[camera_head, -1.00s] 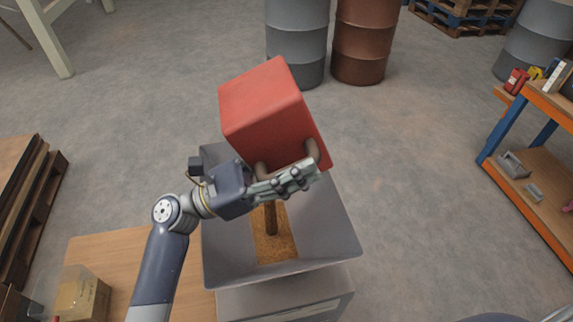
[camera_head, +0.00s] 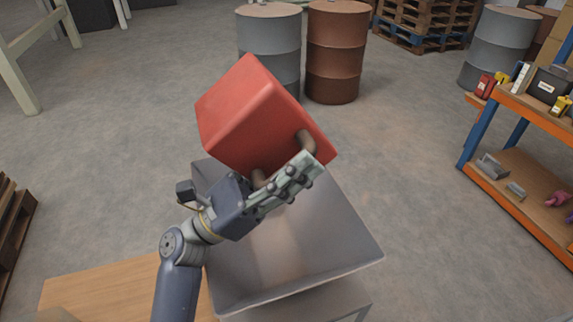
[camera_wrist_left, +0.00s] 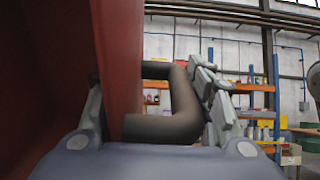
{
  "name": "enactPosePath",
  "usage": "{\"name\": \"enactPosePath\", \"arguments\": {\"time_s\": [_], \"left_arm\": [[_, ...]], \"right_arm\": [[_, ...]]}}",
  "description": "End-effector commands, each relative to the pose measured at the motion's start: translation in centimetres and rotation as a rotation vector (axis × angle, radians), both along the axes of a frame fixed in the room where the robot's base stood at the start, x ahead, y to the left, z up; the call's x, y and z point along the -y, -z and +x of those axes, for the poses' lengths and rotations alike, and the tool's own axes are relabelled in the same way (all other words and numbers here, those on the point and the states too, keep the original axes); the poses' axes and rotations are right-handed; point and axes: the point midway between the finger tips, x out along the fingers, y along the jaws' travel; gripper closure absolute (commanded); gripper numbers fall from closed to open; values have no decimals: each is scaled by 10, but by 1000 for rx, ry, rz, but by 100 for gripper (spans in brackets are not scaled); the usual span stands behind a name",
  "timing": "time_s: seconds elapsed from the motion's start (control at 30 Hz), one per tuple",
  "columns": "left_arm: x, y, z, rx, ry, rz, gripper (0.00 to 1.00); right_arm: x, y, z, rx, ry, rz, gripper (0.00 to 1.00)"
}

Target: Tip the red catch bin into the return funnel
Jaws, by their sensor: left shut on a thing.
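The red catch bin (camera_head: 248,118) is held tilted over the grey return funnel (camera_head: 325,250) in the head view, its underside turned up and its mouth hidden from me. My left gripper (camera_head: 292,180) is shut on the bin's dark bar handle. In the left wrist view the handle (camera_wrist_left: 180,115) passes between the fingers, with the red wall (camera_wrist_left: 122,70) close on the left. The funnel's visible inner walls look bare, and no grain stream shows now. My right gripper is not in view.
A wooden tabletop (camera_head: 110,290) lies left of the funnel. A grey drum (camera_head: 270,45) and a brown drum (camera_head: 335,50) stand behind. An orange and blue shelf (camera_head: 520,165) is at the right. The floor between is clear.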

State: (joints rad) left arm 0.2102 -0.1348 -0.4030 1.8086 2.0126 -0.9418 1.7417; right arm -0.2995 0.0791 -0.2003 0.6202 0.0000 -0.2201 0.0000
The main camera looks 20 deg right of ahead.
Motion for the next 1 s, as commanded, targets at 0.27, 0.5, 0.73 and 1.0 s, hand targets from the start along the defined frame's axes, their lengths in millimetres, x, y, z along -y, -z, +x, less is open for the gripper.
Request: {"name": "enactPosePath", "arguments": {"time_s": [0.27, 0.5, 0.73, 1.0], "left_arm": [[1, -1, -1, 2, -2, -27, 95], [1, -2, -1, 2, -2, -27, 95], [1, -2, -1, 2, -2, -27, 95], [1, -13, -1, 1, -3, 30, 95]], "right_arm": [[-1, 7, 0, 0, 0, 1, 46], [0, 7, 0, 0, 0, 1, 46], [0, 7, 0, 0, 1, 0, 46], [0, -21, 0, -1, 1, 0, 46]]}}
